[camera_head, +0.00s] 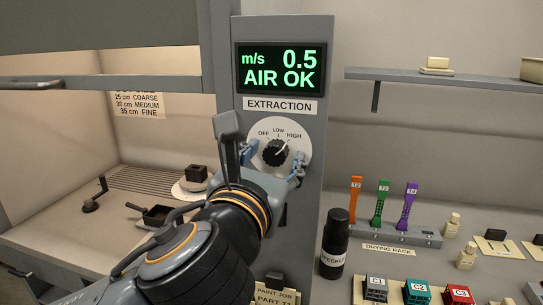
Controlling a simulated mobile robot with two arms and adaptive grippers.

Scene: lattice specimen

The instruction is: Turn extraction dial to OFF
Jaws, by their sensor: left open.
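The extraction dial (276,151) is a black ribbed knob on a round white plate on the grey column, under the EXTRACTION label (280,105). OFF is at the plate's upper left, LOW at the top and HIGH at the upper right. The knob's mark appears to point up and right, towards HIGH. My left gripper (271,161) is open, with one blue-grey finger left of the knob and the other to its lower right. I cannot tell whether either finger touches it. My right gripper is not in view.
A display (281,68) above reads 0.5 m/s, AIR OK. A fume hood (100,75) is at left. A black bottle (335,243) stands right of the column, near a drying rack (388,234) with coloured strips. A shelf (450,76) is at upper right.

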